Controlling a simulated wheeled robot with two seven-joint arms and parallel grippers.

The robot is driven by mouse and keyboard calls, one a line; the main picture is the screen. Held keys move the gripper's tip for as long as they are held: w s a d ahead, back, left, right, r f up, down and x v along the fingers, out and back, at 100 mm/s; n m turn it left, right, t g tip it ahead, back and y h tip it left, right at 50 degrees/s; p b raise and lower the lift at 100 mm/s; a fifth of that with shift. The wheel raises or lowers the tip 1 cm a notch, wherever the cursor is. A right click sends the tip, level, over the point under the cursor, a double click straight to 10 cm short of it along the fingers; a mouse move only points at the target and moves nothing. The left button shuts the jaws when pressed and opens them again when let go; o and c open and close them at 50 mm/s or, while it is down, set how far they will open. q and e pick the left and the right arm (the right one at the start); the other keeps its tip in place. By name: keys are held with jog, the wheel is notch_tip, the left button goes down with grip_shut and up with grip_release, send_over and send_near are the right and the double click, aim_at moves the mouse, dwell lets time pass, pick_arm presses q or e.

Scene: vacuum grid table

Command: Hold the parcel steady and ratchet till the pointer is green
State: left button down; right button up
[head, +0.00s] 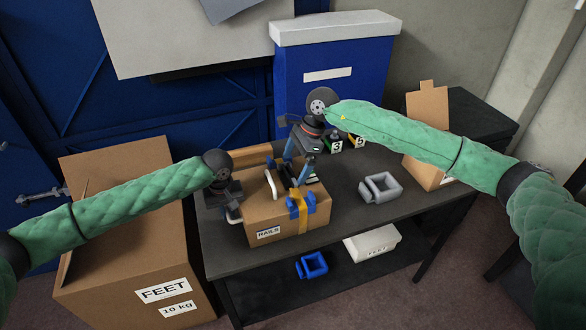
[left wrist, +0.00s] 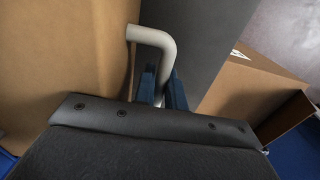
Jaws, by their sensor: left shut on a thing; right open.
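The brown parcel (head: 255,212), with a label that seems to read "RAILS", sits on the dark table. A yellow strap with a blue ratchet (head: 301,206) runs over its right part, with a dark lever standing above. My left gripper (head: 233,214) is at the parcel's left side, shut on a white bent handle; the left wrist view shows its blue fingers around the handle (left wrist: 155,45). A second white handle (head: 272,184) stands on top. My right gripper (head: 299,166) is open, its blue fingers apart above the ratchet lever; contact is unclear. I cannot make out the pointer or its colour.
A grey open holder (head: 380,188) stands on the table's right, with number blocks (head: 345,144) behind. A blue holder (head: 312,265) and white box (head: 372,243) lie on the lower shelf. A big carton (head: 130,250) stands left. The table's (head: 345,215) front right is clear.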

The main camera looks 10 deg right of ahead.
aim_at(289, 175)
jog(key=shift+x, duration=1.15)
jog(key=shift+c, duration=0.4)
jog(key=c, duration=1.2)
jog(key=shift+o, duration=0.2)
jog(key=shift+w, duration=0.1)
